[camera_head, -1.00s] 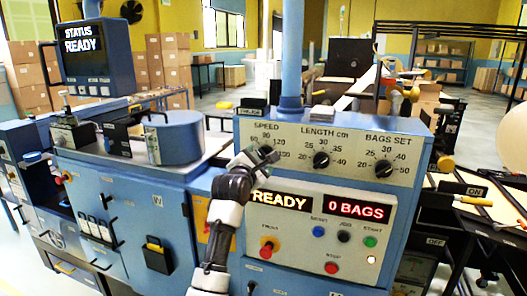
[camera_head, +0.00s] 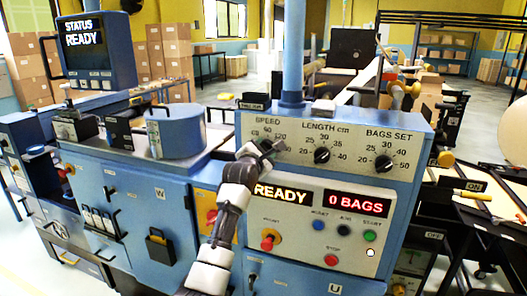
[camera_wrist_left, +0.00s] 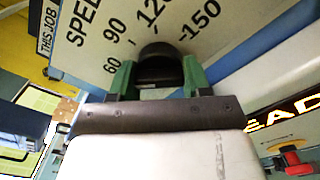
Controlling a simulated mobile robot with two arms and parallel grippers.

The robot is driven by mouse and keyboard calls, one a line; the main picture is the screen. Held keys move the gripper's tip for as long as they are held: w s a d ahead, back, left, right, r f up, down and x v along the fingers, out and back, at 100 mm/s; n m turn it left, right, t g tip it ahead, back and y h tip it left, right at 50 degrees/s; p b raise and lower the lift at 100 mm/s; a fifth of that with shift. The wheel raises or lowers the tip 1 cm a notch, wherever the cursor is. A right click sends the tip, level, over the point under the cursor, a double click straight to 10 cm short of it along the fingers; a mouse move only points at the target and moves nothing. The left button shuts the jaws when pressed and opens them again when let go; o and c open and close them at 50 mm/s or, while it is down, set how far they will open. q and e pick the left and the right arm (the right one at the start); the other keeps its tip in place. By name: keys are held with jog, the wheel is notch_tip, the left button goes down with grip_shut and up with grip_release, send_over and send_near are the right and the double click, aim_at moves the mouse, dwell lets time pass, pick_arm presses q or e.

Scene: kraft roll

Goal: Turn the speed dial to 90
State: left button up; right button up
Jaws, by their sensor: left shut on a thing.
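The speed dial is a black knob (camera_wrist_left: 160,62) in the left wrist view, on the pale panel under the SPEED scale (camera_wrist_left: 110,40), with 60, 90, 120 and 150 readable. My left gripper (camera_head: 266,148) is at this dial in the head view and mostly hides it. In the left wrist view its two green fingers (camera_wrist_left: 156,80) stand on either side of the knob, shut on it. The mark that the knob points to cannot be made out. My right gripper is not in view.
To the right on the same panel are the LENGTH dial (camera_head: 322,155) and the BAGS SET dial (camera_head: 383,162). Below are a READY display (camera_head: 283,195), a 0 BAGS display (camera_head: 357,201), a red knob (camera_head: 268,243) and several push buttons. A blue drum (camera_head: 175,135) stands to the left.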

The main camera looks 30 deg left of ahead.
pick_arm(q)
jog(key=shift+m, duration=0.3)
jog(key=m, duration=0.4)
jog(key=shift+m+p, duration=0.35)
jog(key=shift+m, duration=1.75)
jog(key=o, duration=0.9)
jog(key=shift+r, duration=0.1)
